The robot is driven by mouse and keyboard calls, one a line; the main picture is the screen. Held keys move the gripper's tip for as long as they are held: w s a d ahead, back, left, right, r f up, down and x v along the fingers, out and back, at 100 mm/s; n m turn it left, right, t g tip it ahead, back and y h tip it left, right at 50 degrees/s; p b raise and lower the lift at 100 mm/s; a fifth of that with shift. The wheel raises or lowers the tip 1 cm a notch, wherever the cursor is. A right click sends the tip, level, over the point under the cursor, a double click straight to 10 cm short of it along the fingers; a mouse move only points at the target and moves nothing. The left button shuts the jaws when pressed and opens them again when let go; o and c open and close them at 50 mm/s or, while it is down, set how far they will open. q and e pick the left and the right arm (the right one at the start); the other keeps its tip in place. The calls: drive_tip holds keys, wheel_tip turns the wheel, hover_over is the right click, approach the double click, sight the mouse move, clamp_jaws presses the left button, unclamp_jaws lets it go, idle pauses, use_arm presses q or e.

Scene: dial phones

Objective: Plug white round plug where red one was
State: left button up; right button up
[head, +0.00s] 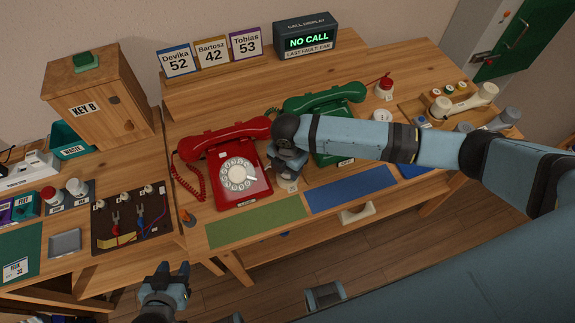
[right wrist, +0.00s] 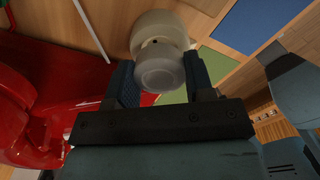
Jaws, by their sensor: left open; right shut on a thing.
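My right gripper (head: 287,168) reaches down between the red phone (head: 236,182) and the green phone (head: 330,112) in the head view. In the right wrist view its fingers (right wrist: 160,82) are shut on a white round plug (right wrist: 160,70). A red-topped round piece (head: 385,83) stands behind, to the right of the green phone. Another red-topped piece (head: 49,194) stands on the left. My left gripper (head: 168,272) is open and empty in front of the desk.
A dark board (head: 130,233) with cords and tools lies left of the red phone. Green (head: 255,222) and blue (head: 350,188) mats line the front edge. A call display (head: 306,40) stands behind. A wooden key box (head: 100,97) stands at the left.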

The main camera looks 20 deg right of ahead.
drive_tip(key=shift+p, duration=0.8)
idle(0.9)
drive_tip(key=shift+f, duration=0.7)
idle(0.4)
drive_tip(key=o, duration=0.9)
wheel_tip(320, 180, up, 14)
drive_tip(key=shift+f+b, duration=0.1)
drive_tip(key=shift+b, duration=0.3)
